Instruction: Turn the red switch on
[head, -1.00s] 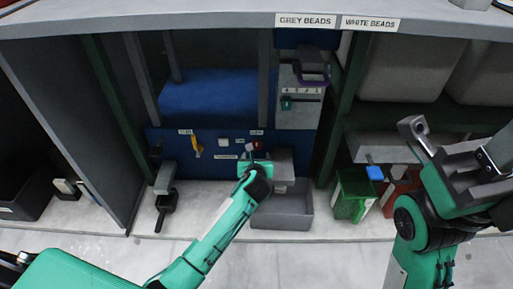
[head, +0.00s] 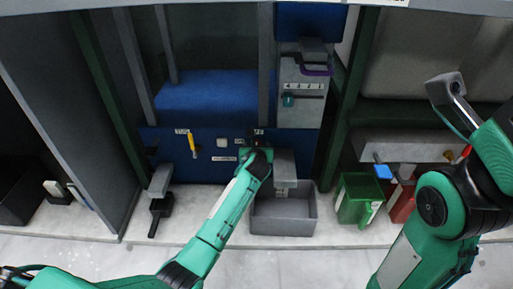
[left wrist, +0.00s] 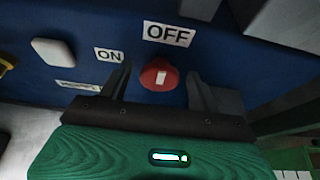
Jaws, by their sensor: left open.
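The red switch (left wrist: 158,75) is a round knob on the blue panel, with a white mark that stands roughly upright in the left wrist view. An ON label (left wrist: 108,55) is to its left and an OFF label (left wrist: 168,34) is above it. My left gripper (left wrist: 160,80) is open, with one finger on each side of the knob; contact cannot be told. In the head view my left gripper (head: 257,152) is at the panel and mostly hides the switch. My right arm (head: 450,190) shows at the right, away from the panel; its jaw state is unclear.
A yellow handle (head: 192,146) and a white button (head: 222,142) are left of the switch on the panel. A grey bin (head: 283,222) stands just right of my left forearm. A green bin (head: 350,205) and a red bin (head: 402,205) stand farther right.

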